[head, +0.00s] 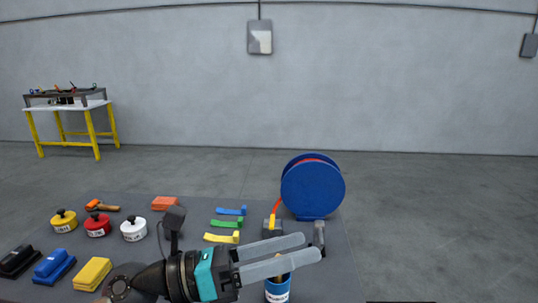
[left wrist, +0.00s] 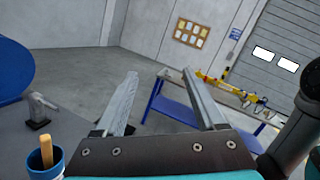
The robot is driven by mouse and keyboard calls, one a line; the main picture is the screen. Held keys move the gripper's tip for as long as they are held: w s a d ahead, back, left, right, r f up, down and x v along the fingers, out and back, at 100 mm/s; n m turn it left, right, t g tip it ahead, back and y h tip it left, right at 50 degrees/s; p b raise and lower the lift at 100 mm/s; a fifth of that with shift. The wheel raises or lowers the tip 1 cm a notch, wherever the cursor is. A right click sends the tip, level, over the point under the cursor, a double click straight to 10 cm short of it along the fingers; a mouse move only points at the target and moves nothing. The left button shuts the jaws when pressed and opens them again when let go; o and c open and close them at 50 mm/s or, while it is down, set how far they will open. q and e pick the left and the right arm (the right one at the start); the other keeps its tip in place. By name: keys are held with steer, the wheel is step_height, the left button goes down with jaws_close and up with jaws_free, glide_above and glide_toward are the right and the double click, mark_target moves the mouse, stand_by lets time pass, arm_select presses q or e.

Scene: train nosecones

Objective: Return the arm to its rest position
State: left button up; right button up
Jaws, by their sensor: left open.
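My left gripper (head: 313,247) reaches in from the lower left of the head view, over the front of a grey mat. Its two long grey fingers are apart with nothing between them. The same open fingers show in the left wrist view (left wrist: 162,78), pointing out over the floor. A blue cup (head: 277,290) stands below the fingers, partly hidden by them. The cup also shows in the left wrist view (left wrist: 45,160) with a wooden handle in it. My right gripper is not in view.
A blue hose reel (head: 312,187) stands behind the fingers. Coloured pots, blocks and yellow, green and blue pieces (head: 227,223) lie on the mat (head: 340,270). A yellow-legged table (head: 68,107) is far left. A blue-legged bench (left wrist: 180,112) shows in the wrist view.

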arm_select(q)
steer(key=w+a+r+n+t+y, duration=0.1)
steer(key=w+a+n+t+y, duration=0.3)
steer(key=n+t, duration=0.6)
steer(key=w+a+r+n+t+y, duration=0.1)
steer(key=w+a+n+t+y, duration=0.35)
steer(key=n, duration=0.95)
steer(key=s+a+f+n+g+y, duration=0.3)
steer(key=a+f+n+y, duration=0.8)
steer(key=f+n, duration=0.35)
steer(key=s+f+n+g, duration=0.6)
steer(key=s+f+g, duration=0.7)
steer(key=s+f, duration=0.65)
step_height(320, 180, down, 19)
steer(key=s+b, duration=0.1)
steer(key=s, duration=0.2)
steer(key=s+a+f+g+b, duration=0.2)
steer(key=s+f, duration=1.3)
steer(key=f, duration=0.2)
steer(key=shift+f, duration=0.2)
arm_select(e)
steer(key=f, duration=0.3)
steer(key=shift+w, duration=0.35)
arm_select(q)
steer(key=shift+s+m+h, duration=0.1)
steer(key=shift+m+h, duration=0.15)
